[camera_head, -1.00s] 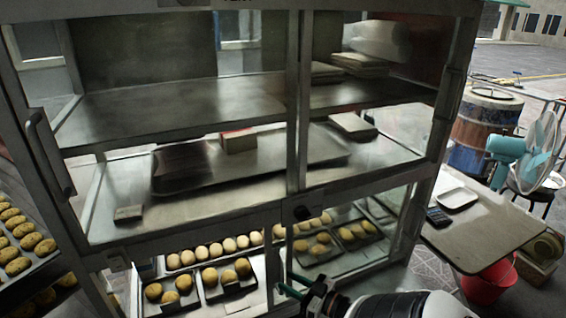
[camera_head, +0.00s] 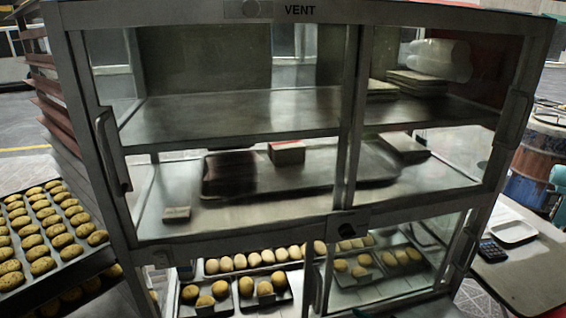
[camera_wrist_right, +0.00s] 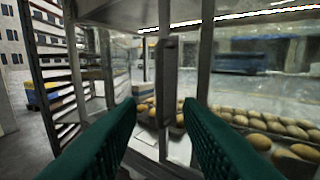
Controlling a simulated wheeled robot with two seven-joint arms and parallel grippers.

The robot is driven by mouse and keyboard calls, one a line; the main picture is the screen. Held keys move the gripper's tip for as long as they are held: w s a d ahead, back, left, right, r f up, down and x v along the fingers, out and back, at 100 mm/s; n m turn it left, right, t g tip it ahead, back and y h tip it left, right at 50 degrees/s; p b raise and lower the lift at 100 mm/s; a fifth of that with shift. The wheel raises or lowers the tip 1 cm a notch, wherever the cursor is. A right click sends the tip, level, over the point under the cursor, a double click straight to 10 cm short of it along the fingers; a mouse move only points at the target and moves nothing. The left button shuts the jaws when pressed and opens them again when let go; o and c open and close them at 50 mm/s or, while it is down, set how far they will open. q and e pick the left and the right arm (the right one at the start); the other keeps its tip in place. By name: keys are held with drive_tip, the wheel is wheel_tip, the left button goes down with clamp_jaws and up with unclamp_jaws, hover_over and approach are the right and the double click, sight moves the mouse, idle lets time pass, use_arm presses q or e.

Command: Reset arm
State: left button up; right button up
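My right gripper (camera_wrist_right: 159,108) shows in the right wrist view as two green ribbed fingers, spread apart with nothing held between them. Beyond the gap is an upright metal door handle (camera_wrist_right: 167,80) on a glass-fronted cabinet. I cannot tell its exact distance from the fingertips. In the head view my right gripper is not clearly visible. My left gripper is in neither current view.
A metal-framed glass display cabinet (camera_head: 345,180) fills the head view. Its lower part holds buns on trays (camera_head: 265,297). A tray of buns (camera_head: 50,235) stands at left. A table (camera_head: 525,270) with a calculator (camera_head: 492,250) and white tray (camera_head: 514,232) is at right.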

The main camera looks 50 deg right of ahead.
drive_tip(key=w+a+f+g, duration=0.3)
drive_tip(key=a+g, duration=0.1)
drive_tip(key=a, duration=0.4)
drive_tip(key=w+a+f+g, duration=0.3)
drive_tip(key=w+a+f, duration=0.1)
drive_tip(key=a, duration=0.4)
drive_tip(key=s+a+r+n+g, duration=0.1)
drive_tip(key=s+a+r+g, duration=0.25)
drive_tip(key=a, duration=0.35)
drive_tip(key=s+a+r+n+g, duration=0.1)
drive_tip(key=s+a+r+g, duration=0.1)
drive_tip(key=a+r+g, duration=0.4)
wheel_tip(320, 180, down, 28)
drive_tip(key=s, duration=0.2)
drive_tip(key=s+d+f, duration=0.2)
drive_tip(key=s+f, duration=1.4)
drive_tip(key=shift+d+n, duration=0.3)
